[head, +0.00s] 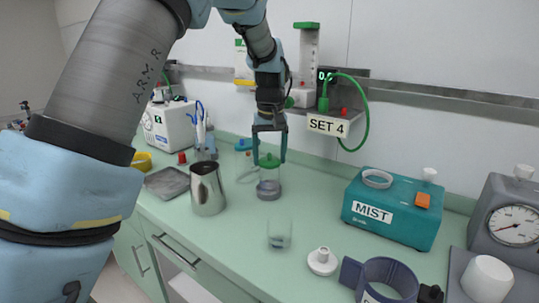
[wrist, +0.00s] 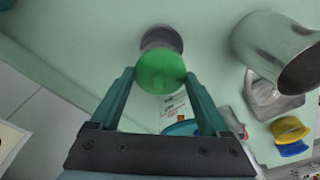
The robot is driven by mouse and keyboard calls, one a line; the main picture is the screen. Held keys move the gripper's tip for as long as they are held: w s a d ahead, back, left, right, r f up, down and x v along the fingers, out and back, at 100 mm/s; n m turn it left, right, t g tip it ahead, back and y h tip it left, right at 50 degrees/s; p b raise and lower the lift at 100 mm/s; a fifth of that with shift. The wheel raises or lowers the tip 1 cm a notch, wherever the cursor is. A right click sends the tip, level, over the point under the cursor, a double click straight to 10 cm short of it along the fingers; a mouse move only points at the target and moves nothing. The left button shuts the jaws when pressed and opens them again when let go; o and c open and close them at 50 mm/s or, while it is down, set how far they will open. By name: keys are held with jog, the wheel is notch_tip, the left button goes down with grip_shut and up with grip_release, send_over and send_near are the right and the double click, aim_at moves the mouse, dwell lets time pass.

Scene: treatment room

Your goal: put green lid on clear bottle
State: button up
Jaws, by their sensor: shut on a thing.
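The green lid (head: 269,162) is between the fingers of my gripper (head: 269,150), which is shut on it. The lid also shows in the wrist view (wrist: 160,73), between the teal fingertips (wrist: 158,76). Directly below the lid in the head view is a clear bottle (head: 268,176) standing upright on a grey round base (head: 269,192). The grey base (wrist: 161,40) shows past the lid in the wrist view. I cannot tell whether the lid touches the bottle's rim.
A steel pitcher (head: 207,190) stands left of the bottle, with a blue-lidded clear container (head: 243,160) behind. A clear cup (head: 280,235) and white lid (head: 322,262) are in front. The teal MIST box (head: 390,212) is right. A SET 4 shelf (head: 328,125) hangs behind.

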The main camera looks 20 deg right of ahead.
dwell(0.9)
jog(key=o, duration=1.2)
jog(key=shift+r+p, duration=3.05)
jog(key=shift+r, duration=0.45)
